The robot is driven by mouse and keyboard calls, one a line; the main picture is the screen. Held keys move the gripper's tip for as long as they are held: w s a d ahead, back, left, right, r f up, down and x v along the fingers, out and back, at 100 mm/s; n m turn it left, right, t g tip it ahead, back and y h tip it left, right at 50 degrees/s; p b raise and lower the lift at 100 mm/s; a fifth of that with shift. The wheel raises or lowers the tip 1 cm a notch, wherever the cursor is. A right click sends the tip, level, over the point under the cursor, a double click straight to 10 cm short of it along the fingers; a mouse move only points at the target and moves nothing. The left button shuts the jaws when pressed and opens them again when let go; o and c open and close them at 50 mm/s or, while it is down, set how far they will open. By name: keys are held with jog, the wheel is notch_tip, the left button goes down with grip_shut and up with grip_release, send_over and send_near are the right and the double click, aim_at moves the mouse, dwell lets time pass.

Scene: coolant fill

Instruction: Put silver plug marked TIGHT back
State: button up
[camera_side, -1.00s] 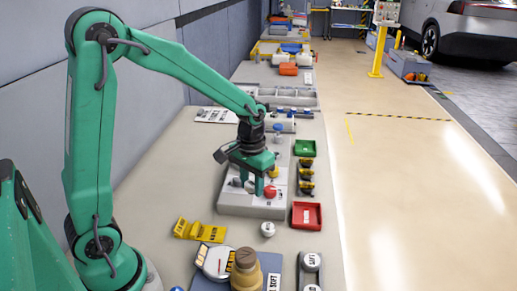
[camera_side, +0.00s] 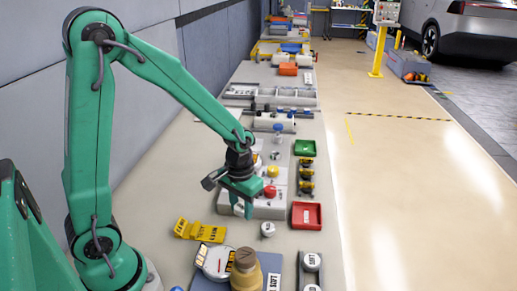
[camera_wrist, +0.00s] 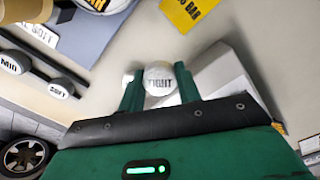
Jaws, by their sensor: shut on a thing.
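The silver plug marked TIGHT (camera_wrist: 160,84) is between the two green fingers of my gripper (camera_wrist: 160,92), which is shut on it, in the wrist view. Its marked face points toward the wrist camera. In the side view my gripper (camera_side: 240,208) hangs over the near left part of the grey block (camera_side: 268,209), with the plug mostly hidden by the fingers. The block also shows beyond the fingers in the wrist view (camera_wrist: 222,76). Red (camera_side: 270,191) and yellow (camera_side: 272,171) caps stand on the block.
A loose pale plug (camera_side: 267,230) lies on the bench before the block. A red tray (camera_side: 306,216) is at right. Plugs marked MID (camera_wrist: 8,62) and SOFT (camera_wrist: 59,89) sit in a dark rack.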

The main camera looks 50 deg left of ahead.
aim_at(241, 206)
jog(key=shift+f, duration=3.15)
jog(key=shift+f, duration=0.15)
jog(key=o, duration=0.8)
jog(key=shift+o, duration=0.2)
notch_tip(241, 206, up, 11)
jog(key=shift+r, duration=0.7)
jog(key=shift+r, duration=0.1)
